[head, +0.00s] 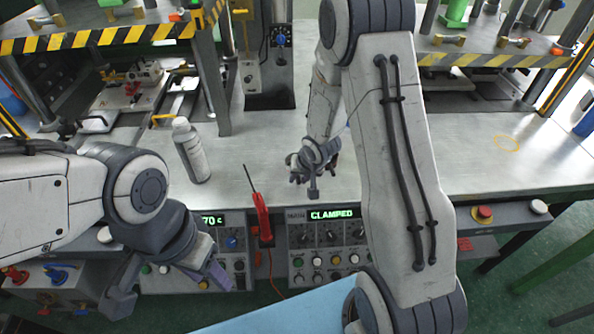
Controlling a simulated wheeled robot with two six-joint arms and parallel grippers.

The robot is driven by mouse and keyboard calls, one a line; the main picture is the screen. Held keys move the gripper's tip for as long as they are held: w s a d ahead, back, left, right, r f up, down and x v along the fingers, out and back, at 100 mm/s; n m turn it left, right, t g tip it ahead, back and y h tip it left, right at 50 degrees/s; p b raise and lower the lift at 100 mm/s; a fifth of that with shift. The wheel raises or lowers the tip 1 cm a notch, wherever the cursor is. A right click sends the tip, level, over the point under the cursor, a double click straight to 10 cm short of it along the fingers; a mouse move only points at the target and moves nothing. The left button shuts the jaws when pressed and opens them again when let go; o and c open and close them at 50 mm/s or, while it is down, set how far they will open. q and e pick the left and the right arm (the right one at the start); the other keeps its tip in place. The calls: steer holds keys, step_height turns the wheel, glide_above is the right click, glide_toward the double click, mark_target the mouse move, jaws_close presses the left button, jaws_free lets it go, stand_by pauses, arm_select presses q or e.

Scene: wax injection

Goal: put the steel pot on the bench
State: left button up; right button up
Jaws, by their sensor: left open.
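No steel pot can be clearly made out in the head view. The grey metal bench (468,150) spans the middle. My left gripper (168,288) is open and empty at the lower left, in front of the bench's front edge, over the control panels. My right arm reaches up and over the bench. My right gripper (313,184) points down at the bench surface near the centre. Its fingers are small and partly hidden by its own wrist, so its opening and any contact cannot be told.
A pale spray can (191,150) stands on the bench at left. A red-handled tool (261,215) is at the front edge. Striped presses (110,36) stand behind. The panel display (331,214) reads CLAMPED. A red button (484,213) is at right. The right bench is clear.

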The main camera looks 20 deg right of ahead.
steer(key=shift+w+f, duration=0.15)
steer(key=shift+f, duration=0.25)
steer(key=shift+c, duration=0.3)
jaws_close()
stand_by(0.9)
